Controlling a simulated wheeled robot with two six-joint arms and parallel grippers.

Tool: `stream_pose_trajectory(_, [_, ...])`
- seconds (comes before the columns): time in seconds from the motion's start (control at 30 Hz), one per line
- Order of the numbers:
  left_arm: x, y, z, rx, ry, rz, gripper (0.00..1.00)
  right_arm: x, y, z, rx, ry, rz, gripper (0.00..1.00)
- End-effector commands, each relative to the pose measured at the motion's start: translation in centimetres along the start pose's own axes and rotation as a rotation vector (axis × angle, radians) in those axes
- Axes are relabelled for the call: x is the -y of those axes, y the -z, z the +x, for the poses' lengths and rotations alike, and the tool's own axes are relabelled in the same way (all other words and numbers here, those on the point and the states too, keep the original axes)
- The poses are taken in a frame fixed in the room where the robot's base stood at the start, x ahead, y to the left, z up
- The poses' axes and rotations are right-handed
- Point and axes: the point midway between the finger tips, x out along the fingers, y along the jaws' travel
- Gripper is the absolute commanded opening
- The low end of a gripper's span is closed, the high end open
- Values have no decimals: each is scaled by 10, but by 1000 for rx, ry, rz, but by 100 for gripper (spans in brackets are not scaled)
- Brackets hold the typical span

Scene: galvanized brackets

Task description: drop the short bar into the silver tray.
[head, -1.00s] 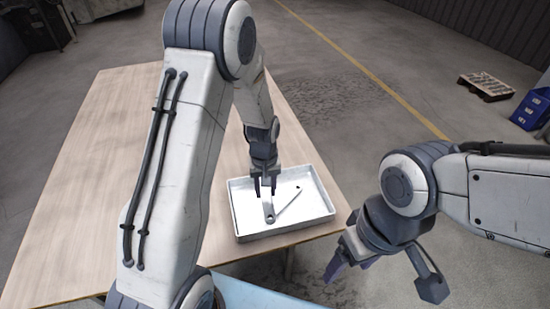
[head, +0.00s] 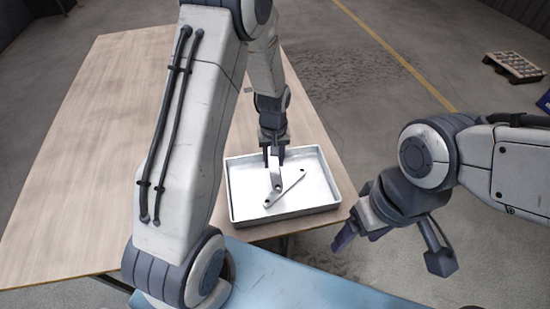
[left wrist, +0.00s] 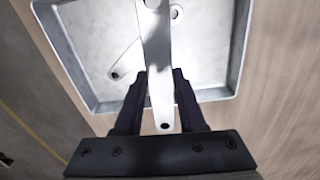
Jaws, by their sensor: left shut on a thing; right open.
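The silver tray (head: 335,207) is shallow and sits at the table's near right corner. My left gripper (head: 274,162) is over it, shut on a flat grey bar, the short bar (head: 276,178), which hangs down over the tray. In the left wrist view the short bar (left wrist: 157,55) runs between the fingers (left wrist: 160,105), with a hole near its end; whether it touches the tray floor I cannot tell. A second holed bar (head: 288,187) lies slanted in the tray, partly hidden behind the held bar in the left wrist view. My right gripper (head: 357,238) is open and empty, right of the tray.
The wooden table (head: 90,150) is bare to the left of the tray. A pallet (head: 515,67) lies on the floor far right. A light blue surface (head: 290,280) is in front of the table.

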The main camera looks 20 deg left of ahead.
Motion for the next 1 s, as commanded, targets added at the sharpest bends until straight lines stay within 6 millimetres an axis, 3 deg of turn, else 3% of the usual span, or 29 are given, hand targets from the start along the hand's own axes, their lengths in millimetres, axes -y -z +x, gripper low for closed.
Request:
stream_pose_trajectory(0.1, [-1, 0, 11, -1, -1, 1, 0, -1, -1, 10, 0, 0, 0, 74])
stream_pose_trajectory(0.37, [-2, 0, 10, -1, 0, 3, 0, -1, 0, 10, 0, 0, 0, 74])
stream_pose_trajectory(0.4, [-2, 0, 10, -1, 0, 3, 47, -1, 0, 9, 0, 0, 0, 74])
stream_pose_trajectory(0.47, [-2, 0, 10, -1, 0, 4, 70, -1, 0, 9, 0, 0, 0, 74])
stream_pose_trajectory(0.5, [-2, 0, 10, -1, 0, 4, 74, -1, 0, 10, 0, 0, 0, 74])
stream_pose_trajectory(0.83, [-3, 0, 8, -1, 0, 4, 74, -1, 0, 10, 0, 0, 0, 74])
stream_pose_trajectory(1.0, [-3, 0, -14, -4, -2, 4, 74, -1, 0, 10, 0, 0, 0, 74])
